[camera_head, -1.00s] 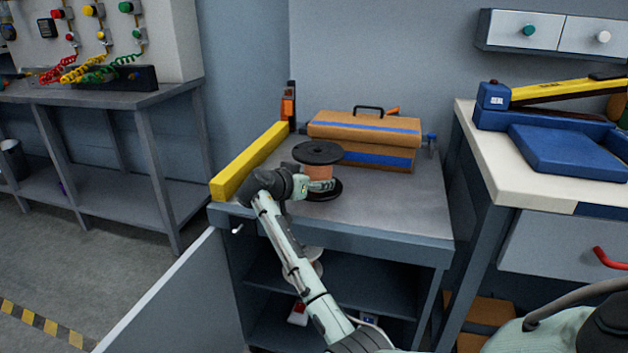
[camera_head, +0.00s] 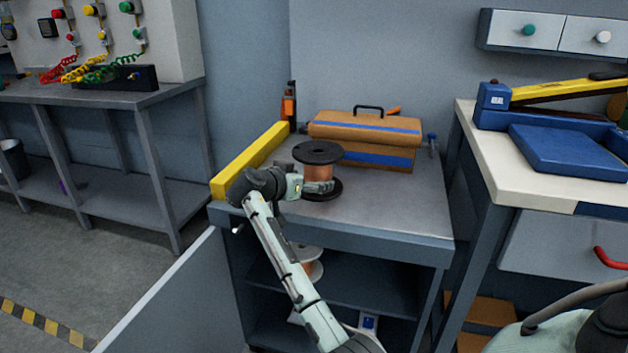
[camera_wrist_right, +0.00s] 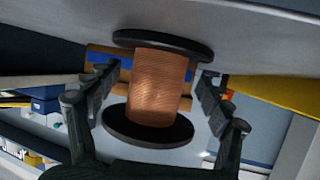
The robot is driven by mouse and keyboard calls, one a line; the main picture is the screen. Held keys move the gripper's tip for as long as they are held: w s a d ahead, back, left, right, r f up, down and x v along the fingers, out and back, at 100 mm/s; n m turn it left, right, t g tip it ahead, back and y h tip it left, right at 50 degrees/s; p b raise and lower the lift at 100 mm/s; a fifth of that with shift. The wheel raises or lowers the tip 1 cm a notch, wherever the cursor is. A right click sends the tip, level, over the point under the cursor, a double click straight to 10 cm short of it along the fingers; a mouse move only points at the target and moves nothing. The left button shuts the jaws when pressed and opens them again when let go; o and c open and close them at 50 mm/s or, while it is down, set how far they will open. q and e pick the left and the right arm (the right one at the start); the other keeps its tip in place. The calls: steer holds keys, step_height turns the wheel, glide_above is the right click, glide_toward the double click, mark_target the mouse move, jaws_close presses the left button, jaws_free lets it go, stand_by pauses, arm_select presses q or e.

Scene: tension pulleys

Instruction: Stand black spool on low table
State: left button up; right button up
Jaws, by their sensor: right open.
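The black spool (camera_head: 318,153), with black flanges and copper wire wound on its core, stands upright on the low table (camera_head: 375,205), near its left side. My right gripper (camera_head: 316,188) is beside the spool at the height of its lower part, reaching in from the left. In the right wrist view its two open fingers (camera_wrist_right: 159,80) lie on either side of the copper core (camera_wrist_right: 160,85), with visible gaps to it. That view shows the scene upside down. My left gripper is not in view.
A yellow bar (camera_head: 250,160) lies along the table's left edge. A brown case with a blue stripe (camera_head: 365,127) lies behind the spool. The tabletop's right part is clear. Another copper spool (camera_head: 308,265) is on the shelf below. A white workbench (camera_head: 540,180) stands at right.

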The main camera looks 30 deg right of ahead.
steer(key=v, duration=0.9)
steer(key=shift+s+a, duration=0.1)
steer(key=shift+a, duration=0.15)
